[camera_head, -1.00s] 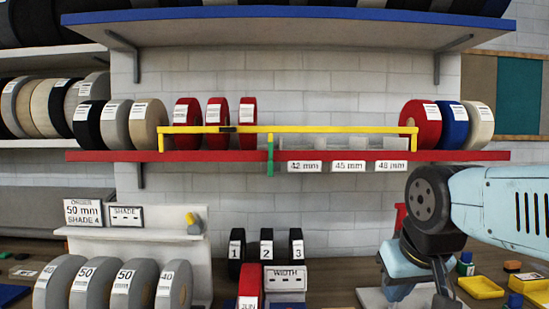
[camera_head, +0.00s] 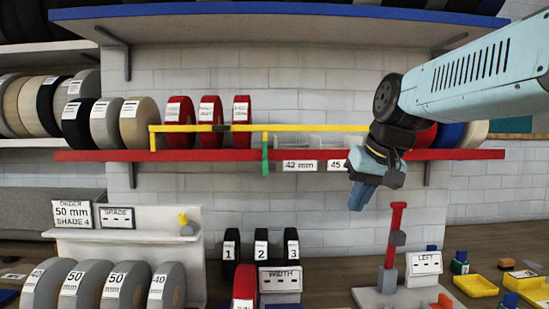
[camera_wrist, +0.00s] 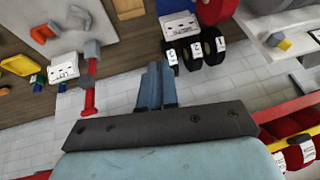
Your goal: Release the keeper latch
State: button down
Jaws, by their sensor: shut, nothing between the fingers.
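A yellow bar (camera_head: 310,128) runs along the front of the red shelf (camera_head: 220,155). A small dark piece (camera_head: 219,128) sits on the bar near its left part, and a green upright tab (camera_head: 265,153) hangs from it below the shelf edge. I cannot tell which of these is the keeper latch. My gripper (camera_head: 360,198) is shut and empty, pointing down in front of the shelf's right part, apart from the bar and well right of the tab. Its closed fingers (camera_wrist: 152,82) show in the wrist view. My arm hides the bar's right end.
Three red rolls (camera_head: 210,120) stand behind the bar. A red post (camera_head: 393,235) rises from the bench below my gripper, beside a "LEFT" sign (camera_head: 424,263). Numbered black rolls (camera_head: 261,248) and a WIDTH block (camera_head: 280,280) stand lower centre.

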jog(key=w+a+r+y, duration=0.1)
jog(key=w+a+r, duration=0.1)
jog(key=w+r, duration=0.2)
jog(key=w+a+r+y, duration=0.1)
jog(key=w+a+r, duration=0.1)
jog(key=w+r, duration=0.3)
jog(key=w+a+r+n+y, duration=0.1)
jog(key=w+r, duration=0.4)
jog(key=w, duration=0.5)
jog(key=shift+a+g+y, duration=0.3)
jog(key=shift+a, duration=0.15)
send_near(265, 167)
jog(key=w+a+f, duration=0.1)
jog(key=w+f, duration=0.3)
jog(key=f, duration=0.1)
jog(key=shift+w, duration=0.15)
jog(key=shift+a, duration=0.2)
jog(key=shift+d, duration=0.1)
